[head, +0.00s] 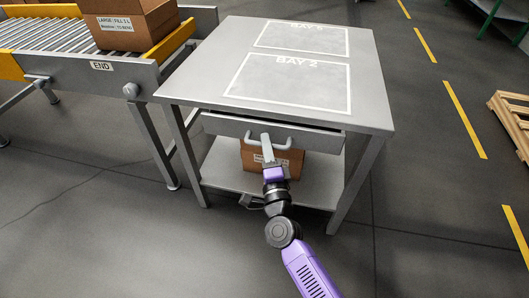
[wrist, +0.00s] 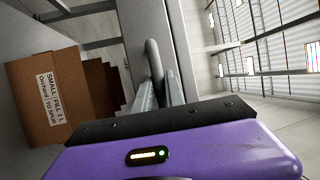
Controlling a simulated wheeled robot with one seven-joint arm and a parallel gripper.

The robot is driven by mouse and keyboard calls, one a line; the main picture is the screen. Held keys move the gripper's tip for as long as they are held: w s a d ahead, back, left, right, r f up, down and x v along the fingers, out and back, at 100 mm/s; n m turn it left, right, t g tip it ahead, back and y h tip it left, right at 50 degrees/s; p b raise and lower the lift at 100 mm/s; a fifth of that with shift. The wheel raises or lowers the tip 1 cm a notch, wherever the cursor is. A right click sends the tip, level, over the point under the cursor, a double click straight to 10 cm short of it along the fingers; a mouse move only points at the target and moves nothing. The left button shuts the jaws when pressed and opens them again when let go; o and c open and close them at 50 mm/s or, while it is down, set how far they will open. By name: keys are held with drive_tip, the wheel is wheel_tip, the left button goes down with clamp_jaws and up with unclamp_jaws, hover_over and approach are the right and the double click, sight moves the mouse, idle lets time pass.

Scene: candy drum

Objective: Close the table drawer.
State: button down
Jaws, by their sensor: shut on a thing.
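The grey table (head: 205,87) has a drawer (head: 225,125) under its top, its front facing me. The drawer front sits a little out from under the tabletop, with a dark gap above it. A light grey bar handle (head: 288,144) is on the drawer front. My gripper (head: 267,150) is at the handle's middle, shut on it. In the wrist view the handle (wrist: 153,60) runs between the fingers of my gripper (wrist: 160,88), and the drawer front (wrist: 180,45) is close behind. The fingers hide part of the handle.
A cardboard box (head: 290,163) stands on the table's lower shelf (head: 222,175), below the drawer. A roller conveyor (head: 65,68) with another box (head: 128,22) stands at the left. A wooden pallet (head: 512,120) lies at the right. The floor right of the table is clear.

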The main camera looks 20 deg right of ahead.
drive_tip(key=shift+w+d, duration=0.6)
drive_tip(key=shift+w, duration=0.2)
drive_tip(key=c, duration=1.4)
unclamp_jaws()
drive_tip(key=shift+s+f, duration=0.1)
drive_tip(key=p+v, duration=0.2)
drive_tip(key=v, duration=0.5)
drive_tip(key=shift+s, duration=0.3)
drive_tip(key=shift+a, duration=0.15)
